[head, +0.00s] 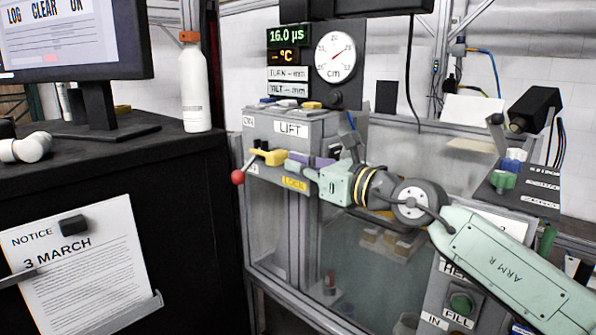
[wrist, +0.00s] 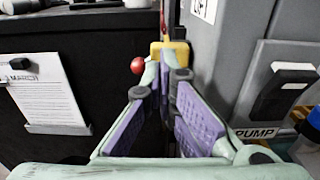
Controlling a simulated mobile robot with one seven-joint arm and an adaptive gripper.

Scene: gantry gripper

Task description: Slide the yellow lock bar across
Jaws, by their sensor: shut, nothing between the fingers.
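The yellow lock bar (head: 271,156) sits on the front of the grey LIFT box, above the yellow LOCK label (head: 294,184). In the wrist view the bar (wrist: 181,47) shows just beyond my fingertips. My gripper (head: 290,161) has purple-padded fingers and is just right of the bar in the head view. In the wrist view my gripper (wrist: 165,75) has its fingertips brought together, with nothing between them. The tips overlap the bar's near end in the picture; I cannot tell whether they touch it.
A red knob (head: 238,176) sticks out left of the bar; it also shows in the wrist view (wrist: 138,65). The grey LIFT box (head: 262,131) carries small blocks on top. A black cabinet (head: 150,210) stands to the left. The PUMP panel (wrist: 275,100) is to the right.

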